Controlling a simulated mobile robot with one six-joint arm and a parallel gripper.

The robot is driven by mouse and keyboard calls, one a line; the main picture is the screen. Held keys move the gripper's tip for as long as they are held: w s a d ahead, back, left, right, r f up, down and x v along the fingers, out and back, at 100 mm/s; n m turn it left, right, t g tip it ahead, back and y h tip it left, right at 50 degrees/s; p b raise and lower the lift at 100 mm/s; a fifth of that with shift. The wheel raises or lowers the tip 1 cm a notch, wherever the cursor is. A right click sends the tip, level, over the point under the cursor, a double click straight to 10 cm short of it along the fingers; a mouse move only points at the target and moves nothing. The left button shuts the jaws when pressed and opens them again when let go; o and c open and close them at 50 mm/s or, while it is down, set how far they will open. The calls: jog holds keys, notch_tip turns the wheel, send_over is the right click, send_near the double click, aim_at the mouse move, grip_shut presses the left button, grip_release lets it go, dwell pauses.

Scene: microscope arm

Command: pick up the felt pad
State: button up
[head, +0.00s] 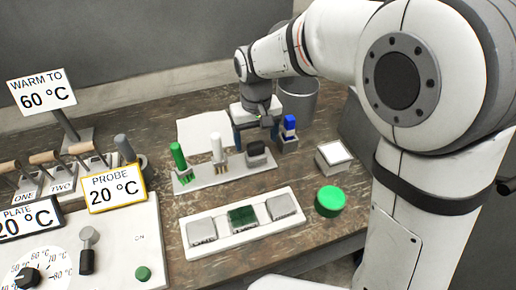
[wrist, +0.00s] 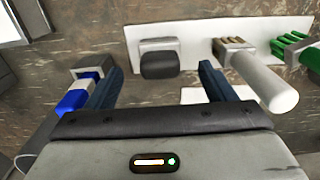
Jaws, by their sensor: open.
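The felt pad looks to be the dark grey block (head: 256,150) at the right end of a white rack (head: 225,176). In the wrist view the block (wrist: 159,65) has a lighter grey part behind it and sits on the white rack (wrist: 195,45). My gripper (head: 256,128) is open above and just behind the pad in the head view. In the wrist view my gripper's two blue fingers (wrist: 160,70) stand wide apart, one on each side of the pad, with nothing between them touched. Their height above the rack is hard to tell.
The rack also holds a green brush (head: 179,157) and a white brush (head: 217,147), left of the pad. A blue item (head: 289,125) stands in a holder close right. A tray (head: 240,238) with three pads, a green disc (head: 330,200) and a grey bin (head: 298,98) stand around.

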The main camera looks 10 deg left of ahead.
aim_at(256, 153)
notch_tip(256, 153, down, 6)
jog(key=shift+w+a+f+p, duration=0.1)
jog(key=shift+w+f+p, duration=0.1)
jog(key=shift+p, duration=0.1)
jog(key=shift+s, duration=0.1)
jog(key=c, duration=1.1)
